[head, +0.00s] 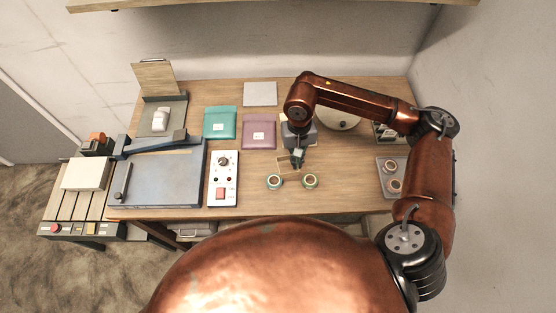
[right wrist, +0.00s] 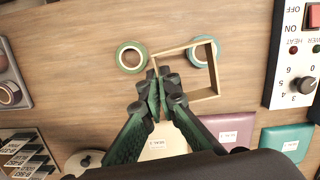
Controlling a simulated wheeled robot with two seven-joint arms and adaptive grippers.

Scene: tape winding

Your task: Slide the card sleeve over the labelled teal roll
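The card sleeve (right wrist: 217,72) is an open square tan frame. In the head view it is small and faint (head: 284,165), just behind the rolls. My right gripper (head: 297,160) is shut on one wall of the sleeve; its fingertips (right wrist: 164,82) show in the right wrist view. The teal roll (right wrist: 194,56) lies on the table, partly crossed by the sleeve's edge in that view; it is the left roll (head: 274,182) in the head view. A greener roll (head: 310,182) lies to its right. I cannot read a label on either. My left gripper is out of view.
A control box (head: 223,180) stands left of the rolls. A teal packet (head: 220,123) and a purple packet (head: 258,131) lie behind. A tray (head: 383,166) with more rolls is at the right. The wood between the rolls and the table's front edge is clear.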

